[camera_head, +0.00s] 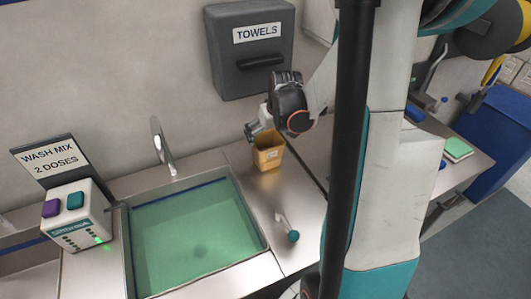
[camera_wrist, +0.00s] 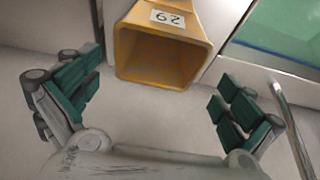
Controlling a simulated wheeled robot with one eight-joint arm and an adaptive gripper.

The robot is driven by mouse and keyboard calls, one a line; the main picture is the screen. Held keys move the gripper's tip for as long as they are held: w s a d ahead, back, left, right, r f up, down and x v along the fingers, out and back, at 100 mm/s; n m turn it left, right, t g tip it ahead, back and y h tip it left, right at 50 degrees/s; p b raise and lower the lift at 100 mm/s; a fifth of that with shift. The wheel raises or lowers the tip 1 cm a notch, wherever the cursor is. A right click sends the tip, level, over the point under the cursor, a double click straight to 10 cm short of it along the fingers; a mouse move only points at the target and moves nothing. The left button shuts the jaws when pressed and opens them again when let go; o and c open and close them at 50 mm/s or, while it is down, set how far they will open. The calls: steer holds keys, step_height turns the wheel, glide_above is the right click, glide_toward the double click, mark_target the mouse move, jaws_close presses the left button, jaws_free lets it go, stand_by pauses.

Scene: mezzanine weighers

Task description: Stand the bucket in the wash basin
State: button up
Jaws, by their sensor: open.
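The bucket (camera_head: 268,157) is a small yellow-orange square tub with a number label. It stands upright on the steel counter, right of the basin and below the towel box. The wash basin (camera_head: 262,237) holds green liquid, and a corner of it shows at top right in the wrist view (camera_wrist: 290,35). My gripper (camera_head: 258,128) is just above and behind the bucket. In the wrist view my gripper (camera_wrist: 155,88) is open, its green-padded fingers wide apart. The bucket's open mouth (camera_wrist: 162,58) lies ahead between them, with nothing held. I cannot tell whether any finger touches it.
A faucet (camera_head: 163,150) stands behind the basin. A dispenser (camera_head: 76,217) with purple and teal buttons and a lit green light is at left, under a sign (camera_head: 48,158) reading "WASH MIX 2 DOSES". A teal-tipped lever (camera_head: 291,235) stands on the counter. The towel box (camera_head: 250,48) hangs behind.

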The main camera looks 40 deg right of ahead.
mark_target(266, 141)
steer(key=shift+b+x, duration=0.85)
steer(key=shift+x, duration=2.15)
steer(key=shift+s+d, duration=0.1)
steer(key=shift+d, duration=0.05)
steer(key=c, duration=1.5)
steer(key=shift+r, duration=0.1)
